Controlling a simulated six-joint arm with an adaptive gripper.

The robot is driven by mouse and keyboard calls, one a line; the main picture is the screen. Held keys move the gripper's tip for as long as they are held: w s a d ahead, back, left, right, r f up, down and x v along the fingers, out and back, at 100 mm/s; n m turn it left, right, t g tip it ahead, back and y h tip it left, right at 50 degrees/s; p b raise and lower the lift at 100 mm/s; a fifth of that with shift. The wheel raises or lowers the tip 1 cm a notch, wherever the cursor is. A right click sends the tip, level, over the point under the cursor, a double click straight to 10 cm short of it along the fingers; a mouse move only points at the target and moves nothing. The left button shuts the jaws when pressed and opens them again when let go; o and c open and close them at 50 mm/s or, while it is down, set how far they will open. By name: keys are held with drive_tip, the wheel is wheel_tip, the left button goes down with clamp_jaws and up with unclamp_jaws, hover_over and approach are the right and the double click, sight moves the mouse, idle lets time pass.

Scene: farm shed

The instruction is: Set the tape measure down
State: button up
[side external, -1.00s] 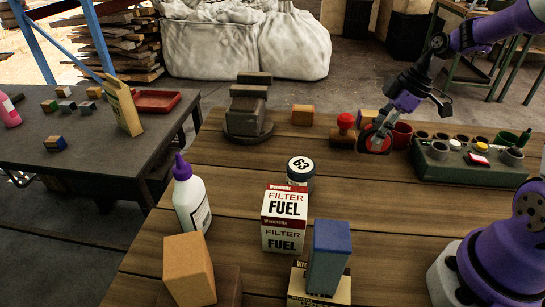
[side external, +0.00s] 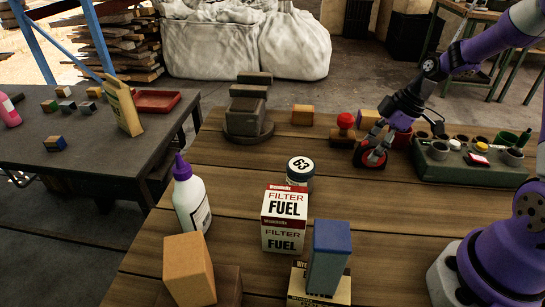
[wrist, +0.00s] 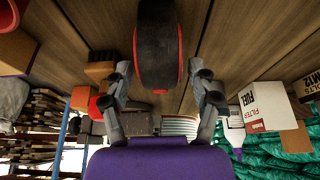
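The tape measure (side external: 371,155) is a round red and black disc standing on edge at the far right part of the wooden table, apparently touching the boards. In the wrist view the tape measure (wrist: 158,45) shows as a dark band with red rims. My gripper (side external: 378,142) reaches down over it from the upper right. In the wrist view the fingers of my gripper (wrist: 159,72) stand on either side of the tape measure, with narrow gaps between them and its sides. The gripper looks open around it. Part of the disc is hidden behind the fingers in the side view.
A red-topped stamp (side external: 345,126) stands just left of the tape measure, and a green organiser tray (side external: 450,172) with cups lies to the right. A red mug (side external: 402,137) is close behind. A FUEL filter box (side external: 284,222) stands nearer; bare boards lie between.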

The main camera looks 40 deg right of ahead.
drive_tip(key=v, duration=1.2)
drive_tip(key=s+a+r+m+t+h, duration=0.1)
drive_tip(key=s+a+m, duration=0.2)
drive_tip(key=a, duration=0.4)
drive_tip(key=s+a+r+m+t+h, duration=0.1)
drive_tip(key=s+a+m+h, duration=0.1)
drive_tip(key=s+a+m, duration=0.2)
drive_tip(key=a+m, duration=0.2)
drive_tip(key=a, duration=0.2)
drive_tip(key=shift+r, duration=0.35)
